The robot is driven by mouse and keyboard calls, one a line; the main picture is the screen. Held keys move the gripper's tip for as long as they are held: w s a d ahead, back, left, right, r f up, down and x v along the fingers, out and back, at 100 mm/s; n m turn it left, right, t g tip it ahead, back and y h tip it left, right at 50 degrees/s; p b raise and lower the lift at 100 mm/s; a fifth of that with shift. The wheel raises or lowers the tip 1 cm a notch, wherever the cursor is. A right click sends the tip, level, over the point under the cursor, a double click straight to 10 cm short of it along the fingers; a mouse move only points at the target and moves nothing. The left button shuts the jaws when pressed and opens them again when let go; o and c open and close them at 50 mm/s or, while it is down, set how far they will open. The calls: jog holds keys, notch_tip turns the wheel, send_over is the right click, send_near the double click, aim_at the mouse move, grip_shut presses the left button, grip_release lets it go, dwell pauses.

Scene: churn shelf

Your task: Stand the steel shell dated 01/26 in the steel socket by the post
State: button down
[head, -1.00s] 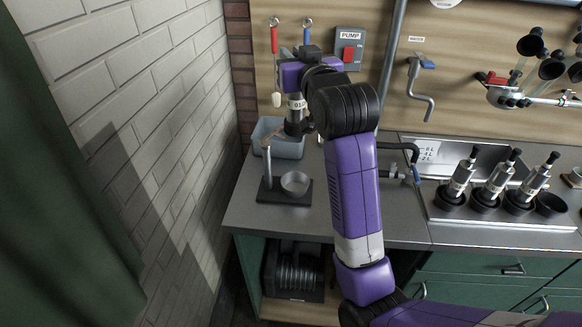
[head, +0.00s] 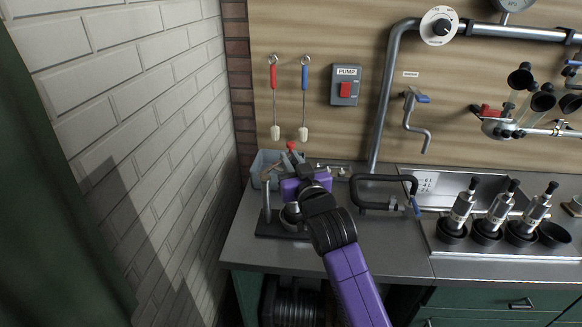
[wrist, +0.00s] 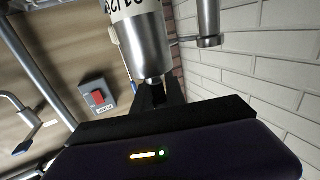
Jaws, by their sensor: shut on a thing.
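My gripper (wrist: 157,88) is shut on the steel shell (wrist: 147,45), a bright cylinder with a cream label. The label is cut off at the wrist view's top edge and reads about 01/2, the rest not visible. In the head view my purple wrist (head: 312,187) is low over the black stand and hides most of the shell. The steel post (head: 266,203) rises at the stand's left; a steel post end also shows beside the shell in the wrist view (wrist: 209,28). A rounded steel part (head: 290,214) shows below my wrist; I cannot tell whether it is socket or shell.
A grey-blue bin (head: 257,168) with tools stands behind the stand. A black bent pipe (head: 385,179) is to the right. Several shells stand in black cups (head: 452,231) farther right. The counter (head: 400,245) between is clear. A white brick wall (head: 150,130) is at left.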

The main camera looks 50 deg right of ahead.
jog(key=shift+f, duration=0.95)
jog(key=c, duration=1.4)
grip_release()
jog(key=shift+o, duration=0.2)
jog(key=b+v, duration=0.2)
jog(key=v, duration=1)
jog(key=s+a+f+n+y, duration=0.4)
jog(key=s+a+f+y, duration=0.1)
jog(key=s+a+f, duration=0.75)
jog(key=s+a+y, duration=0.1)
jog(key=s+a, duration=0.1)
jog(key=s, duration=0.4)
jog(key=s+a+r+n+y, duration=0.1)
jog(key=s+a, duration=0.2)
jog(key=s, duration=0.2)
jog(key=s+a+g+y, duration=0.1)
jog(key=s+a, duration=0.2)
jog(key=s, duration=0.3)
jog(key=shift+s+r+n, duration=0.2)
jog(key=shift+s+n, duration=0.1)
